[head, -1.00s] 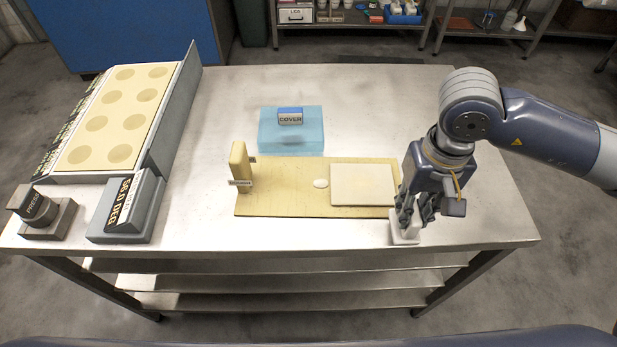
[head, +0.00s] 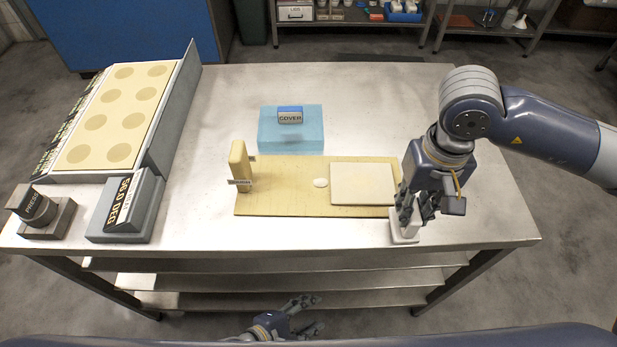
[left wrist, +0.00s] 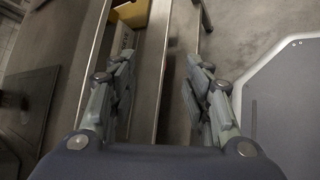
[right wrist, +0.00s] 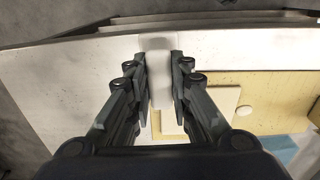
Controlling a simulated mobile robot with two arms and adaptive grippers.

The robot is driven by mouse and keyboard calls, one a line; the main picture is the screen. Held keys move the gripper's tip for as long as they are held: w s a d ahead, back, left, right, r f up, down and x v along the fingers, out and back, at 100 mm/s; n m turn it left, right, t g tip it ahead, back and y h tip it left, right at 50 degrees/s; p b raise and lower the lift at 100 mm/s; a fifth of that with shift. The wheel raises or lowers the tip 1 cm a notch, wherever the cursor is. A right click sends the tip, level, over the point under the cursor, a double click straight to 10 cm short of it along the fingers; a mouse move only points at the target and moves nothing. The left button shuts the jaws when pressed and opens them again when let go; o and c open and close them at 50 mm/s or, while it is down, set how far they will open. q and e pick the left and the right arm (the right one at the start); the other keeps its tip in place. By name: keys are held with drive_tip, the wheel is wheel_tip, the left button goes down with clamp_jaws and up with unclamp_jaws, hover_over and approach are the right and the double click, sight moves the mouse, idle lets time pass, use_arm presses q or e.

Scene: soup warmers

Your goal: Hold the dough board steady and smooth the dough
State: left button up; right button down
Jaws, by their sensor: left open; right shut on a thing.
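The tan dough board (head: 280,198) lies on the steel table. An upright wooden handle (head: 239,165) with a small label stands at its left end. A pale flat square slab (head: 362,184) lies on its right part, beside a small whitish disc (head: 320,182); I cannot tell which is the dough. My right gripper (head: 411,216) is shut on a white block (head: 403,236) at the board's right end; the block also shows between the fingers in the right wrist view (right wrist: 158,75). My left gripper (head: 312,313) is open and empty, low in front of the table.
A blue translucent box (head: 290,135) labelled COVER stands behind the board. At left are a tray with round patches (head: 112,115), a grey labelled block (head: 125,208) and a PRESS device (head: 45,212). The table's front edge and lower shelves (head: 270,282) lie near my left gripper.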

use_arm(q)
drive_tip(key=s+d+r+n+t+h, duration=0.1)
drive_tip(key=d+r+n+h, duration=0.3)
drive_tip(key=r, duration=1)
drive_tip(key=s+d+r+n+t+h, duration=0.1)
drive_tip(key=d+r+n+h, duration=0.3)
drive_tip(key=r, duration=1)
drive_tip(key=w+a+n+t+y, duration=0.2)
drive_tip(key=w, duration=0.1)
drive_tip(key=w+a+n+t+y, duration=0.2)
drive_tip(key=w+a, duration=0.1)
drive_tip(key=w+a+n+t+y, duration=0.2)
drive_tip(key=w+a, duration=0.1)
drive_tip(key=shift+r+n+t+y, duration=0.3)
drive_tip(key=shift+r+y, duration=0.1)
drive_tip(key=n+t+y, duration=0.3)
drive_tip(key=n+y, duration=0.2)
drive_tip(key=y, duration=0.4)
approach(242, 169)
drive_tip(key=f, duration=0.3)
drive_tip(key=w+f, duration=0.1)
drive_tip(key=shift+a+f, duration=0.3)
drive_tip(key=shift+a, duration=0.1)
drive_tip(key=shift+w+a+y, duration=0.1)
drive_tip(key=shift+w+y, duration=0.2)
drive_tip(key=w, duration=1.1)
drive_tip(key=shift+w+d, duration=0.25)
drive_tip(key=shift+d, duration=0.05)
